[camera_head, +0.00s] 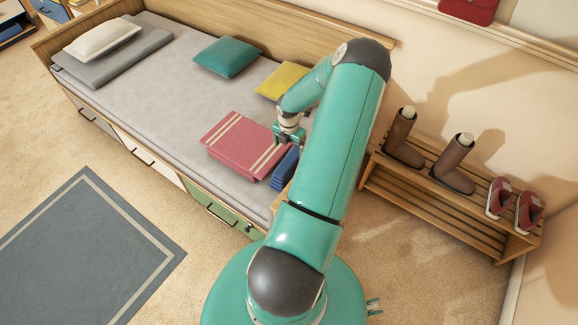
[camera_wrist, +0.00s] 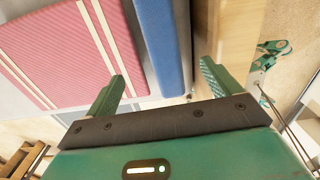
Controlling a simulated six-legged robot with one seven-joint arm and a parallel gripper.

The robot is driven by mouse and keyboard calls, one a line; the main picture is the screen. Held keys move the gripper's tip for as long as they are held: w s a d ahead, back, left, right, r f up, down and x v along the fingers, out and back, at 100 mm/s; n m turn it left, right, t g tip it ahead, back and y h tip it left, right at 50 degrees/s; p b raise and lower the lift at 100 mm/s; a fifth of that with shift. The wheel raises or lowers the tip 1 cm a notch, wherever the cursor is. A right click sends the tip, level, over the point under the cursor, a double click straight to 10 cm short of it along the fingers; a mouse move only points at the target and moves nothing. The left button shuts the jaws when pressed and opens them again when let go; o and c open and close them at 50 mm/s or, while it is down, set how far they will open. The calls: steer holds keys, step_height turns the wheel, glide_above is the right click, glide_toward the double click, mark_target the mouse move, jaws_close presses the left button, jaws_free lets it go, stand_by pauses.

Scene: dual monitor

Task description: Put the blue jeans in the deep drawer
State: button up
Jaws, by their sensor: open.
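The folded blue jeans (camera_head: 286,167) lie on the bed near its right end, beside a folded pink blanket with pale stripes (camera_head: 245,144). My arm hides part of them in the head view. In the wrist view the jeans (camera_wrist: 164,45) show as a long blue strip between the pink blanket (camera_wrist: 70,50) and the wooden bed end. My gripper (camera_head: 290,138) is above the bed at the far end of the jeans. Its two fingers (camera_wrist: 160,88) are apart and empty. Drawers line the bed's front: a green one (camera_head: 222,212), a white one (camera_head: 150,157) and a grey one (camera_head: 97,118). All look shut.
The bed (camera_head: 150,90) also bears teal (camera_head: 228,57) and yellow (camera_head: 281,80) cushions and a white pillow (camera_head: 102,40). A wooden shoe rack (camera_head: 420,190) with boots and red shoes stands to the right. A grey rug (camera_head: 85,250) lies on open floor at left.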

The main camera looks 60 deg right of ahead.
mark_target(288, 157)
step_height(288, 157, down, 9)
steer(key=shift+w+a+r, duration=0.1)
steer(key=shift+r, duration=0.2)
steer(key=c, duration=1.5)
